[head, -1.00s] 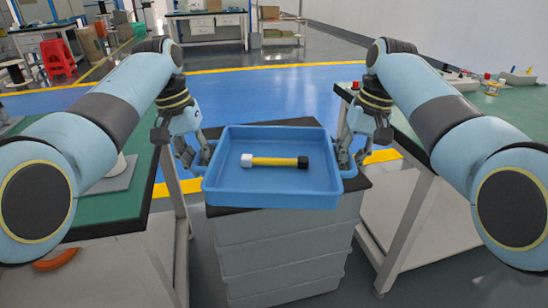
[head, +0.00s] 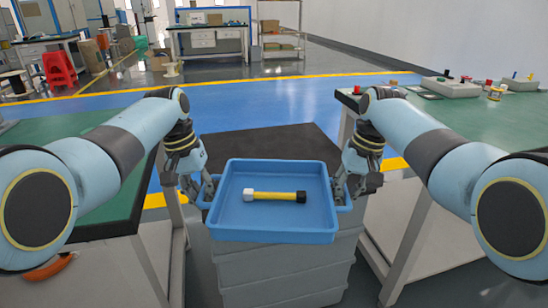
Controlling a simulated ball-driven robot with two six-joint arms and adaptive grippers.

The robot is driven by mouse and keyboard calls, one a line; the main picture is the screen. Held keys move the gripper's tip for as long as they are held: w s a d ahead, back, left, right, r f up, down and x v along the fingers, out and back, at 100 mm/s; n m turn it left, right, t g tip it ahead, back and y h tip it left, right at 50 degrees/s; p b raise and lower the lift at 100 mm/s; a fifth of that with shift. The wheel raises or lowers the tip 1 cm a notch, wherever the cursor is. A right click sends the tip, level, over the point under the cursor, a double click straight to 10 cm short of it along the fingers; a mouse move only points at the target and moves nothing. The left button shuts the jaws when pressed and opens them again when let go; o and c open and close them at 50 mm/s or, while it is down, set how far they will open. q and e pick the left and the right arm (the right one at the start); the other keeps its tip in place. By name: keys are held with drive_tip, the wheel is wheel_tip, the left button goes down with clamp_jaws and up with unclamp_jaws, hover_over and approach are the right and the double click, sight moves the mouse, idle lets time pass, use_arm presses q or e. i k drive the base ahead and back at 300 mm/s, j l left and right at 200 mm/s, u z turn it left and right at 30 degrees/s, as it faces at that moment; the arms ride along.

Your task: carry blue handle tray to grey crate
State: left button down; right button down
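The blue handle tray (head: 272,228) is level between my two grippers at the near side of the grey crate stack (head: 285,280). A yellow rod (head: 272,196) with a white end and a black end lies in it. My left gripper (head: 206,194) is at the tray's left handle, and its fingers appear closed around it. My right gripper (head: 343,194) is likewise at the right handle. The crate's black top (head: 265,142) shows behind the tray. I cannot tell whether the tray touches the crate, since the tray hides the contact area.
A green-topped table (head: 105,208) stands on the left, and another (head: 430,118) with small parts on the right. The crate stack stands between them. Open blue floor (head: 260,104) lies beyond. A red stool (head: 59,68) is at the far left.

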sight(274, 156)
drive_tip(key=i, duration=0.95)
